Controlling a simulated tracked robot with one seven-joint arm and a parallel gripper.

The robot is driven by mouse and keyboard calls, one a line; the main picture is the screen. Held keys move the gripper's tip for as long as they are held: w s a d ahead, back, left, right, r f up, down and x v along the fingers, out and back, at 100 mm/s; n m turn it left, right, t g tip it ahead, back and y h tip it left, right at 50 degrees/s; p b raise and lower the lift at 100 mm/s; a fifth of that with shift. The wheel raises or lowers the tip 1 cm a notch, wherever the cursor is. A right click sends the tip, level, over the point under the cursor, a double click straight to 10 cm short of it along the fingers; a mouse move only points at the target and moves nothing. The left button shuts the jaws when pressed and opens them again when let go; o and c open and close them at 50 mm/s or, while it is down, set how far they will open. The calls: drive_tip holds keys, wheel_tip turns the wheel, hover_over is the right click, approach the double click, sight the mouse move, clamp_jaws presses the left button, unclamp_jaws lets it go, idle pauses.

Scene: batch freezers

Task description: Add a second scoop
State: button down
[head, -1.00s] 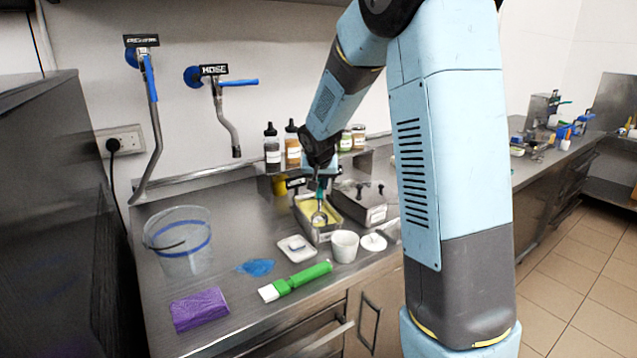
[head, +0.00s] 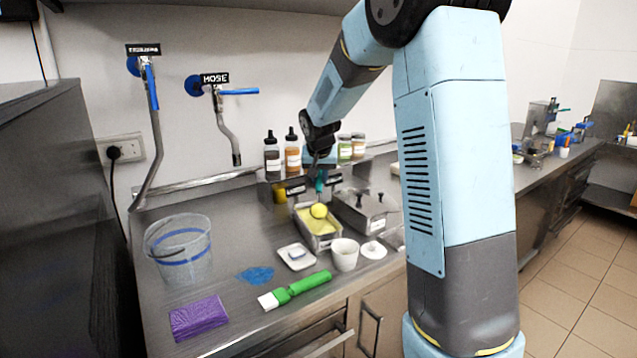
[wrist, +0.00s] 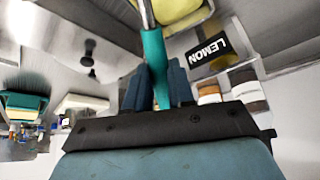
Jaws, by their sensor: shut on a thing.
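My gripper (head: 319,172) is above the back end of a steel tub (head: 327,240) of yellow gelato. In the wrist view my gripper (wrist: 152,88) is shut on the teal handle of a scoop (wrist: 154,60). In the head view the teal handle of the scoop (head: 320,183) points down toward the tub. A round yellow ball (head: 318,210) shows at the scoop's lower end, over the tub; the bowl itself is hidden. A white cup (head: 345,256) stands in front of the tub. I cannot make out what is inside it.
A lidded steel tub (head: 363,210) stands right of the open one. A white lid (head: 374,250), a small white tray (head: 296,257), a green-handled brush (head: 296,289), a purple cloth (head: 198,317) and a clear bucket (head: 180,250) lie around. Bottles (head: 292,152) stand behind.

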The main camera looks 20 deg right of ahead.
drive_tip(key=shift+w+d+r+g+y, duration=0.1)
drive_tip(key=shift+w+d+g+y, duration=0.15)
drive_tip(key=shift+w+g, duration=0.6)
drive_tip(key=shift+w+d+r+g+y, duration=0.1)
drive_tip(key=shift+w+d+g+y, duration=0.15)
drive_tip(key=shift+w+g, duration=0.6)
drive_tip(key=shift+s, duration=0.1)
